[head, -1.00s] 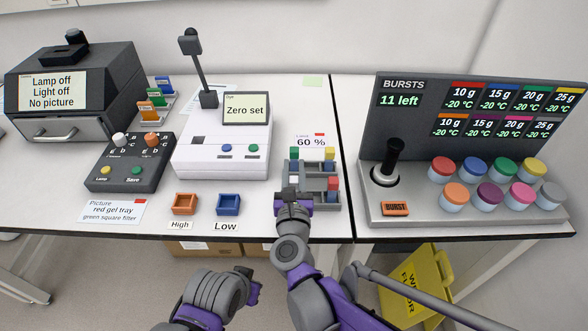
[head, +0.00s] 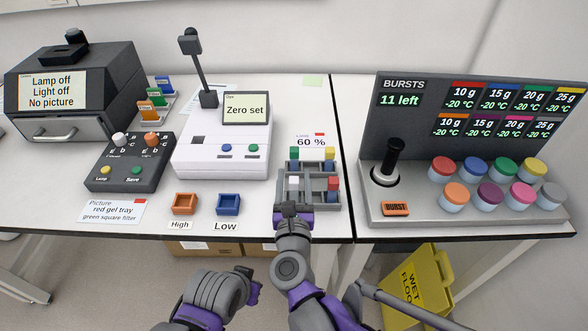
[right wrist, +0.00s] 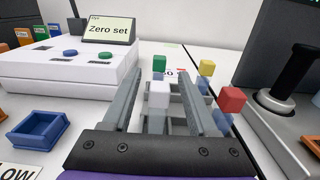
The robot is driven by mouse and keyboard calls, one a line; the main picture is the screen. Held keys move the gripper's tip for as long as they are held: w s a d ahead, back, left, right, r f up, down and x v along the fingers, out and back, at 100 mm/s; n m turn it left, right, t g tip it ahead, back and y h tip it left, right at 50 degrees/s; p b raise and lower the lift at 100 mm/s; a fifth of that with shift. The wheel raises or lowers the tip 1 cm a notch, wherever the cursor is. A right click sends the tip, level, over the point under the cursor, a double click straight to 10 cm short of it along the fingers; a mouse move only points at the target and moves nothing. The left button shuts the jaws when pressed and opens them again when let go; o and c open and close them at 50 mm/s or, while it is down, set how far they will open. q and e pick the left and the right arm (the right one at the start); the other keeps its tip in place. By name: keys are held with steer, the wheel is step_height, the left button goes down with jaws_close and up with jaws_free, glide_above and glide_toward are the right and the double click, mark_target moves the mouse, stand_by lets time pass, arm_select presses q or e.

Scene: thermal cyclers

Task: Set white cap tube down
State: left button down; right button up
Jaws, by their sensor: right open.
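The white cap tube (head: 294,183) stands upright at the front left of the grey tube rack (head: 325,200). In the right wrist view its white cap (right wrist: 158,95) shows between my two fingers, with clear gaps on both sides. My right gripper (head: 290,208) is open at the rack's front edge, just in front of the white cap. Its fingers also show in the right wrist view (right wrist: 160,100), pointing forward. My left gripper (head: 250,285) is low in front of the bench, and its jaws cannot be made out.
Green (right wrist: 159,63), yellow (right wrist: 206,68) and red (right wrist: 232,99) caps stand in the rack. An orange High tray (head: 185,204) and a blue Low tray (head: 228,205) sit to the left. The white Zero set device (head: 222,155) is behind them. The bursts console (head: 460,206) is right.

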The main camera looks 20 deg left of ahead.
steer(key=v, duration=0.8)
steer(key=shift+s+d, duration=0.1)
steer(key=shift+s, duration=0.3)
